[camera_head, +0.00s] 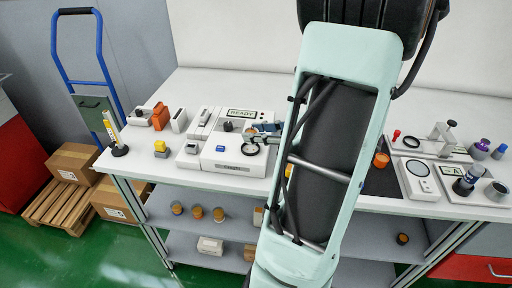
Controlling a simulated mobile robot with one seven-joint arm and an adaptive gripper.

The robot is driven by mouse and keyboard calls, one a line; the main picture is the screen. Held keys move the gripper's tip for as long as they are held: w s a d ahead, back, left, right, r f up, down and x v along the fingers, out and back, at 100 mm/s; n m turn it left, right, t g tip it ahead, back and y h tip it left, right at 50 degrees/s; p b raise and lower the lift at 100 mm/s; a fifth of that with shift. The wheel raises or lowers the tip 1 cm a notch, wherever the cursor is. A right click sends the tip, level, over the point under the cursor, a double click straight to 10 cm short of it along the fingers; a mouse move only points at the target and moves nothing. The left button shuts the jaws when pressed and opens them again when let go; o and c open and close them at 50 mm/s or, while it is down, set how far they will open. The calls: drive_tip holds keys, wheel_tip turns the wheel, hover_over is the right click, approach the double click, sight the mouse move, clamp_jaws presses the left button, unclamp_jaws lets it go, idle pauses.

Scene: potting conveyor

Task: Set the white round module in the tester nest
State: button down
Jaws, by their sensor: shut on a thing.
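My gripper (251,138) is small in view, left of my arm, over the right part of the white tester (225,163) with the READY display. It is shut on the white round module, of which little can be made out behind the fingers. A dark round ring (250,149), which looks like the tester nest, lies just below the fingertips on the tester's top. Whether the module touches the nest or is held just above it I cannot tell. My arm link hides the table to the right of the gripper.
A black knob (228,126) stands on the tester near the display, with a blue part (220,149) nearby. Fixtures, including a round-topped plate (422,186), and a clamp stand (441,138) fill the table's right side.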

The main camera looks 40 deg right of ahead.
drive_tip(key=shift+w+d+f+b, duration=0.1)
drive_tip(key=shift+w+f+b, duration=0.1)
drive_tip(key=shift+f+b, duration=0.7)
drive_tip(key=shift+w+f+b, duration=0.2)
drive_tip(key=shift+f+b, duration=0.5)
drive_tip(key=shift+f, duration=0.35)
drive_tip(key=c, duration=1.5)
unclamp_jaws()
drive_tip(key=shift+f, duration=0.15)
drive_tip(key=shift+c, duration=0.2)
drive_tip(key=shift+r, duration=0.25)
drive_tip(key=p+v, duration=0.1)
drive_tip(key=v, duration=1.1)
drive_tip(key=shift+f, duration=0.1)
